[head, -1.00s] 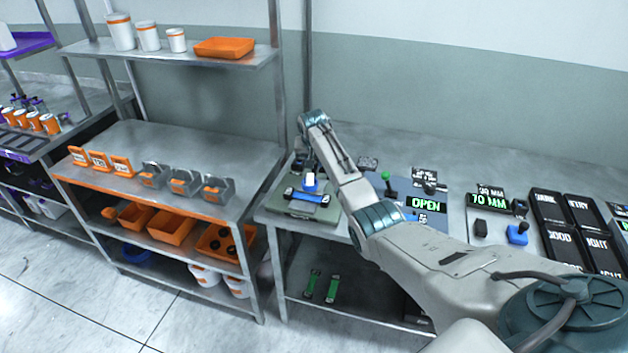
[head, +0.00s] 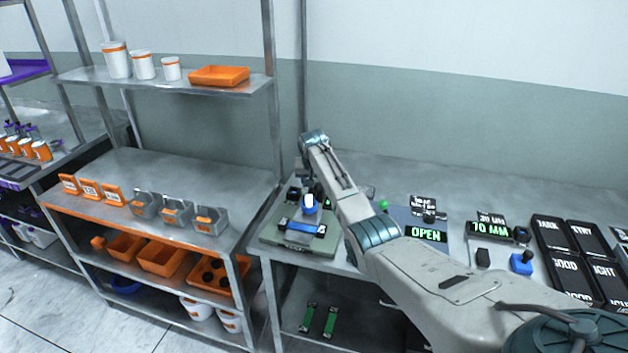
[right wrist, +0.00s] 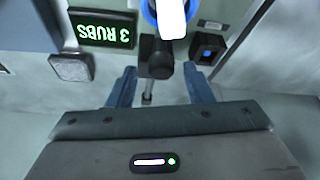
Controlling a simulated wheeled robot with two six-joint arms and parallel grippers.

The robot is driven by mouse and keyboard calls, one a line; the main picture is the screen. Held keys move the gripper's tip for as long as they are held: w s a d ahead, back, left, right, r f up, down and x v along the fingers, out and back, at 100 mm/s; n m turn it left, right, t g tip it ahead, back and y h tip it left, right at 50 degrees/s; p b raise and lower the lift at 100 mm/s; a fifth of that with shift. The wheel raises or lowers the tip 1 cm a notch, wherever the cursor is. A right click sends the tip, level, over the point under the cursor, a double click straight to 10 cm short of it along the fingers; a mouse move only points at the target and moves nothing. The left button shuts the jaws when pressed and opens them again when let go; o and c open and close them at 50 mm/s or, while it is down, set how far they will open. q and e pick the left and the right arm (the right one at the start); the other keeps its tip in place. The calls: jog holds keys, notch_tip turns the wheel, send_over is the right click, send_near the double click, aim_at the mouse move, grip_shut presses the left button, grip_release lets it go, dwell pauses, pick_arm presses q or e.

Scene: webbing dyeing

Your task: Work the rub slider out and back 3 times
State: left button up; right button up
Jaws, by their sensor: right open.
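The rub station (head: 275,240) is a grey-green base at the left end of the bench, with a blue strip (head: 302,228) across it. A blue piece with a white top (head: 310,207) stands above the strip; a blue ring around a white block (right wrist: 149,12) shows at the top of the right wrist view. Below it is a dark knob (right wrist: 156,62) on a thin metal rod, apparently the slider. My right gripper (right wrist: 160,88) is open, its blue fingers on either side of the rod; contact cannot be told. My left gripper is out of view.
A display (right wrist: 104,28) reads "3 RUBS" upside down, near a grey square pad (right wrist: 70,67) and a blue-black button (right wrist: 207,49). Right of my arm are a green-topped lever (head: 383,204), an "OPEN" display (head: 426,234) and dark labelled trays (head: 562,235).

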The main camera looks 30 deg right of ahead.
jog(key=b+v, duration=0.2)
jog(key=v, duration=0.8)
jog(key=shift+r+b, duration=0.35)
jog(key=shift+r, duration=0.05)
jog(key=shift+s, duration=0.15)
